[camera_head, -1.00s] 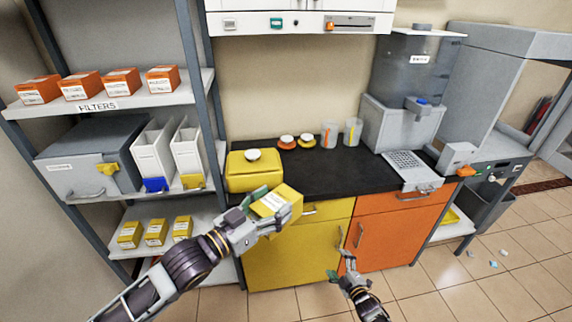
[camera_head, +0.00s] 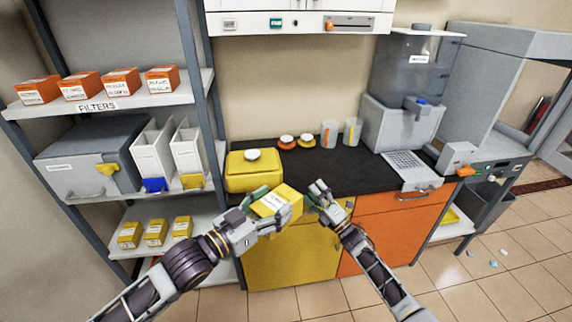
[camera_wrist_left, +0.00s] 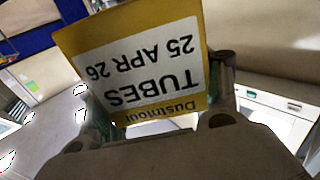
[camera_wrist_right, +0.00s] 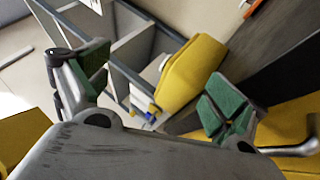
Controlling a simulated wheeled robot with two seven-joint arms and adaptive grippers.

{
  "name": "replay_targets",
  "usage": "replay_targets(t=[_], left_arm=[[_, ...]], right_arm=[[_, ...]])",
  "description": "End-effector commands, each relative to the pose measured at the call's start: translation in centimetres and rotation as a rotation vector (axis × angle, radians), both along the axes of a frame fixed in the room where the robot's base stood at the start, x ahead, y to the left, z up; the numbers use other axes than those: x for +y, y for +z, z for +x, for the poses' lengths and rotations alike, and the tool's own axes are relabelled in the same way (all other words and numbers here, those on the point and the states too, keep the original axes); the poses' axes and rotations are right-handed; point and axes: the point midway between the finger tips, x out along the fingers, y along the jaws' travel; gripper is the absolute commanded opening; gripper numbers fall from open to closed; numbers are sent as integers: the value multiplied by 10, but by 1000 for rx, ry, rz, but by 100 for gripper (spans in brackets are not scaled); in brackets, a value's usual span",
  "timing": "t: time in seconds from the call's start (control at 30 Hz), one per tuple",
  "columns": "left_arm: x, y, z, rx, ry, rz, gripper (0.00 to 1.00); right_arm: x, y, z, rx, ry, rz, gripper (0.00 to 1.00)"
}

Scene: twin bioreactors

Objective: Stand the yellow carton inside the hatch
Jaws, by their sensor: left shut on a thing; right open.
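The yellow carton (camera_head: 276,203) is held in my left gripper (camera_head: 262,212), raised in front of the yellow cabinet and the counter edge. In the left wrist view the carton (camera_wrist_left: 135,60) fills the space between the fingers, and its white label reads "TUBES 25 APR 26" upside down. My right gripper (camera_head: 318,199) is open and empty just right of the carton. In the right wrist view its green-padded fingers (camera_wrist_right: 150,95) are spread with nothing between them. I cannot tell which opening is the hatch; a white wall unit (camera_head: 300,22) hangs above the counter, cut off at the top.
A yellow box with a white knob (camera_head: 254,172) stands at the left of the dark counter (camera_head: 345,176). Two small lidded pots and two clear cups (camera_head: 329,133) stand behind. Left is a shelf rack (camera_head: 150,98) with orange boxes and smaller yellow cartons. A grey dispenser (camera_head: 402,110) stands right.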

Motion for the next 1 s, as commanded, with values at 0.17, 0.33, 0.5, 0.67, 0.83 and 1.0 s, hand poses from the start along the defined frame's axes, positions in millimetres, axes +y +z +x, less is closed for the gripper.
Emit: replay_targets(t=[0.17,0.33,0.5,0.67,0.83,1.0], left_arm=[[0,1,0,-1,0,-1,36],[0,1,0,-1,0,-1,36],[0,1,0,-1,0,-1,36],[0,1,0,-1,0,-1,36],[0,1,0,-1,0,-1,36],[0,1,0,-1,0,-1,36]], right_arm=[[36,60,-8,-175,101,-59,89],[67,102,-24,-326,198,-124,89],[95,138,-44,-473,295,-192,89],[119,165,-65,-609,387,-260,89],[139,187,-90,-750,483,-338,89],[156,203,-114,-886,581,-421,89]])
